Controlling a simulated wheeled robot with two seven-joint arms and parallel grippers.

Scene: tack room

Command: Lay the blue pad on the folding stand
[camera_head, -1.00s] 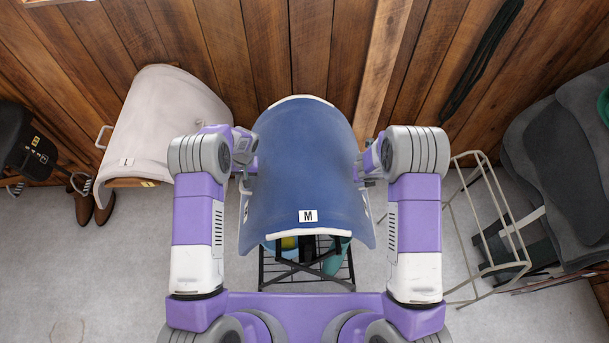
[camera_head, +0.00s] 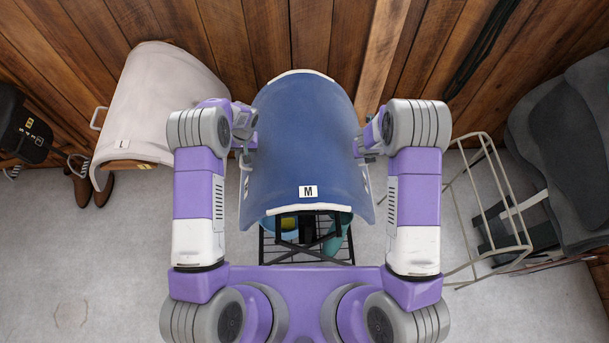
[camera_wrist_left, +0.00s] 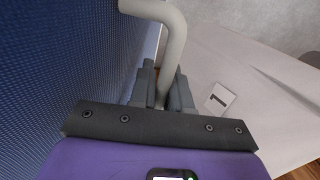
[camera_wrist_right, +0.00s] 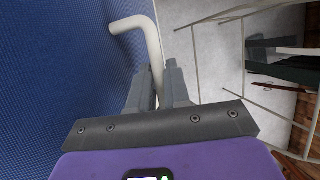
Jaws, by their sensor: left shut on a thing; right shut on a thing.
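The blue pad (camera_head: 305,135), a large curved panel with white-edged ends and an "M" label, hangs level between my arms in the head view. My left gripper (camera_head: 246,155) is shut on a pale bar handle (camera_wrist_left: 165,35) at the pad's left side. My right gripper (camera_head: 368,154) is shut on a similar handle (camera_wrist_right: 143,28) at its right side. Below the pad's near edge shows a black stand with crossed legs (camera_head: 304,232), which looks like the folding stand. The pad hides its top, so I cannot tell whether they touch.
A white curved pad labelled "L" (camera_head: 165,95) stands at the left, with brown boots (camera_head: 90,188) beside it. A beige wire frame (camera_head: 490,205) and dark grey pads (camera_head: 560,150) stand at the right. A teal item (camera_head: 334,236) sits low by the black stand. A wooden wall closes the back.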

